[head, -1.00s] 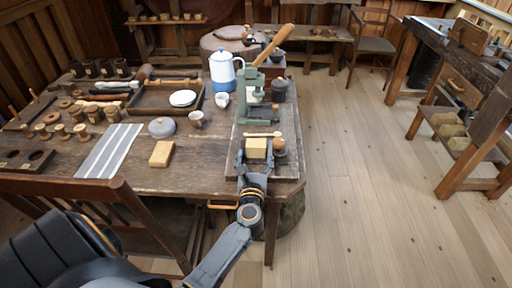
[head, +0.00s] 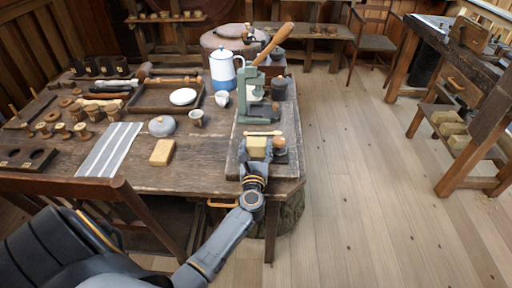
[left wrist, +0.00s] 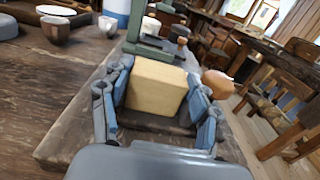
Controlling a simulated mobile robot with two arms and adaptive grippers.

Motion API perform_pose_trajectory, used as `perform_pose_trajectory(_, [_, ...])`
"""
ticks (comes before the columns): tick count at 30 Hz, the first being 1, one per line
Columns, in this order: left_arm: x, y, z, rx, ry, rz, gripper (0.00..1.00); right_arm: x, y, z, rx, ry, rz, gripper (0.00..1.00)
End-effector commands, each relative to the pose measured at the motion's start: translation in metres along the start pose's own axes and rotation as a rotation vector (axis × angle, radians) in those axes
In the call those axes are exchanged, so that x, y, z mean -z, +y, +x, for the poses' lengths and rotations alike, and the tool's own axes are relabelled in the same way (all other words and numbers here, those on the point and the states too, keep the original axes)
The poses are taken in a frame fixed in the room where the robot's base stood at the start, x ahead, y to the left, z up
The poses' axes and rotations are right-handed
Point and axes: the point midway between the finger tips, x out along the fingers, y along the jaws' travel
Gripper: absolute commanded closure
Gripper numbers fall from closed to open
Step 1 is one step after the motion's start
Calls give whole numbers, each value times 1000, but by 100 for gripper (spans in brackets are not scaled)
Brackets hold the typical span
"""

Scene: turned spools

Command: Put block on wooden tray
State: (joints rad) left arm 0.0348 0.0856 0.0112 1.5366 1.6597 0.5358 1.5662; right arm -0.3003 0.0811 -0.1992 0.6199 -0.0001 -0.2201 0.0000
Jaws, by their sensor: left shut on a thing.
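A pale wooden block (head: 257,146) is at the right end of the workbench, on a dark board beside a green press. My left gripper (head: 256,154) is shut on it; in the left wrist view the block (left wrist: 157,88) sits between the two blue-padded fingers. I cannot tell whether it is clear of the board. The wooden tray (head: 148,102) lies further back and left on the bench, with a white plate (head: 182,96) in it. My right gripper is not in view.
The green press (head: 255,97) stands just behind the held block. A round wooden-topped thing (head: 280,144) is close on its right. A second tan block (head: 162,152), a grey lidded pot (head: 162,126), a cup (head: 197,118) and a blue-white jug (head: 222,72) stand to the left.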

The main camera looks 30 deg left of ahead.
Motion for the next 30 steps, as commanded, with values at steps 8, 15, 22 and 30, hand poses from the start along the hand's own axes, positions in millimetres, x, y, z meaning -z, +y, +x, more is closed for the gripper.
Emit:
perform_pose_trajectory(8, [-47, 0, 0, -1, -3, -7, 72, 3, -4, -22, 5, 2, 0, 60])
perform_pose_trajectory(15, [-89, 0, 0, -1, -3, -3, 72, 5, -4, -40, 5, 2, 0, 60])
perform_pose_trajectory(22, [-101, 0, 0, 1, -1, -1, 72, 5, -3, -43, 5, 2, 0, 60])
perform_pose_trajectory(30, [-92, -9, -49, 101, 4, 2, 72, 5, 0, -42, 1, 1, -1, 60])
